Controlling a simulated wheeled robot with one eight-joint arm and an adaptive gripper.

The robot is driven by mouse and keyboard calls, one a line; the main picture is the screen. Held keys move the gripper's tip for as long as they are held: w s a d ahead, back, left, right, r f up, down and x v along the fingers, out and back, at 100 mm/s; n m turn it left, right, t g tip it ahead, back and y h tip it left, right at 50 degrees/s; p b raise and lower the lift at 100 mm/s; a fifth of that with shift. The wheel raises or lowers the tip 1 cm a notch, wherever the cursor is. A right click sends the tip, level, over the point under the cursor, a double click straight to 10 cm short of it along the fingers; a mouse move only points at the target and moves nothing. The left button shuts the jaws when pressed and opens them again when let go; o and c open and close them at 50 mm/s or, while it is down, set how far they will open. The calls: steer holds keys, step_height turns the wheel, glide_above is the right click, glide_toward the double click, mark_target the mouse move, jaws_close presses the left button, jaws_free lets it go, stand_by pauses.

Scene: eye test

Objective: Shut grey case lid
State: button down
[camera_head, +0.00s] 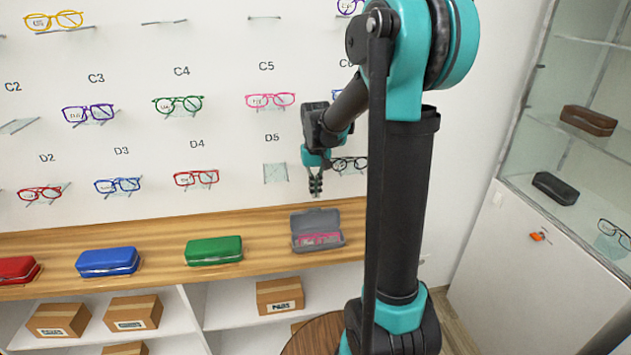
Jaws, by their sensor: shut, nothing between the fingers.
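The grey case (316,230) stands open on the wooden shelf top, below the D5 label. Its lid (315,217) is raised and leans back toward the wall. A pair of pink glasses (319,238) lies inside the case. My gripper (316,191) is shut and empty, pointing down. In the picture it is just above the case lid, apart from it. How far it is from the lid in depth I cannot tell.
Green (214,250), blue (108,261) and red (18,269) closed cases stand left on the wooden shelf top (162,258). Glasses on small wall holders are behind my gripper, with black glasses (350,164) close beside it. A glass cabinet (560,200) stands at right.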

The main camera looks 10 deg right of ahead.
mark_target(315, 218)
steer(key=shift+f, duration=1.95)
